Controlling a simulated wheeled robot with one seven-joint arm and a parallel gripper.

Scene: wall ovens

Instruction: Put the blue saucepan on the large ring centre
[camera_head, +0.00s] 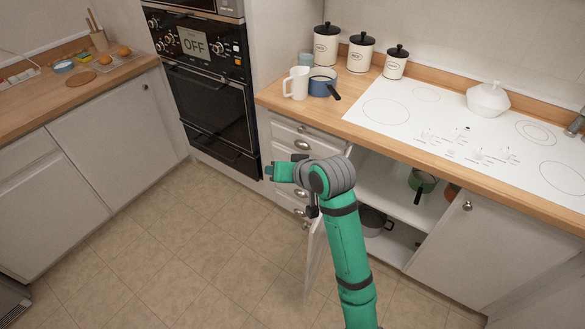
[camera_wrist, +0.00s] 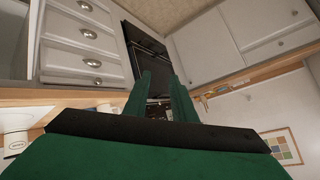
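The blue saucepan (camera_head: 322,82) stands on the wooden worktop left of the hob, its dark handle pointing to the front right. A white jug stands close at its left. The white hob (camera_head: 440,122) has several outlined rings: a large one at front left (camera_head: 387,111), a smaller one behind it, a double one at the back right and a large one at the front right (camera_head: 565,177). My gripper (camera_head: 280,172) is in front of the drawers, below worktop height and away from the saucepan. In the wrist view its two green fingers (camera_wrist: 160,95) are apart, with nothing between them.
A white lidded pot (camera_head: 488,99) stands on the hob's back. White jug (camera_head: 297,83) and several canisters (camera_head: 361,52) stand near the saucepan. A cupboard door (camera_head: 316,258) hangs open below, showing a green pan (camera_head: 422,181) inside. Floor at left is clear.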

